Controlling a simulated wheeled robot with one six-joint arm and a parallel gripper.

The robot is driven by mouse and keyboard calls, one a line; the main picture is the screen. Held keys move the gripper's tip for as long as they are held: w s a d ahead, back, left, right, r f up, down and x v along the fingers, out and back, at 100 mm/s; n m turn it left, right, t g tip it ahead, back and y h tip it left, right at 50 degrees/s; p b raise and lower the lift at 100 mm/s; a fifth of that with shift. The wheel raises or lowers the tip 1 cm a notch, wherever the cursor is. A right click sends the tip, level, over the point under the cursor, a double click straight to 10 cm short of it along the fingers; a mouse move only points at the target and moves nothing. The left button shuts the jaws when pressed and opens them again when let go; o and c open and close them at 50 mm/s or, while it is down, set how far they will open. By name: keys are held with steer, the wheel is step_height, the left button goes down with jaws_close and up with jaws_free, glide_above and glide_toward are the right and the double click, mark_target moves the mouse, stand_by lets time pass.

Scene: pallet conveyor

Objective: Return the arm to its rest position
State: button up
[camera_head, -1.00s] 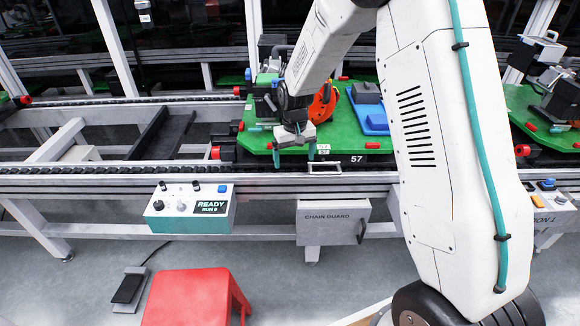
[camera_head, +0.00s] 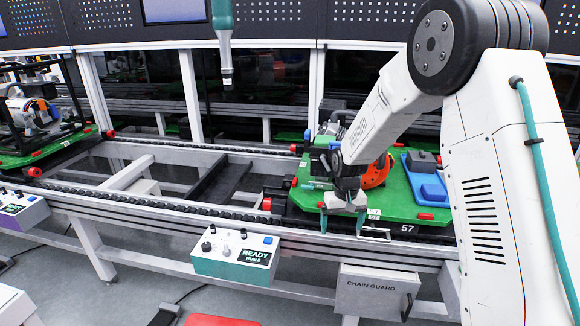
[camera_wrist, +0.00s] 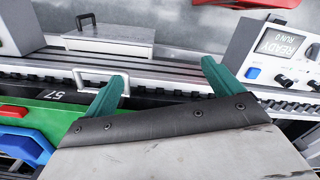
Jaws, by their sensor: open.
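My gripper (camera_head: 341,223) hangs in front of the green pallet marked 57 (camera_head: 436,207), above the near rail of the conveyor. In the wrist view its two teal fingers (camera_wrist: 165,88) are spread wide with nothing between them. The conveyor rail and chain pass below the fingers. My white arm reaches in from the right and hides part of the pallet. A silver handle (camera_head: 375,234) on the pallet's near edge lies just right of the fingers; the wrist view shows it left of the fingers.
The control box reading READY (camera_head: 236,258) is mounted on the near rail. The chain guard box (camera_head: 376,292) hangs below it. Another green pallet (camera_head: 52,146) stands at the left. A teal hanging tool (camera_head: 225,50) dangles above the line. A red stool (camera_head: 221,320) is at the bottom edge.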

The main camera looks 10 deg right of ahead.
steer(key=s+r, duration=0.8)
steer(key=s, duration=0.4)
steer(key=s+r+t, duration=0.1)
steer(key=s+r, duration=0.7)
steer(key=s, duration=0.5)
steer(key=s+r, duration=0.8)
steer(key=s, duration=0.4)
steer(key=shift+s+t, duration=0.3)
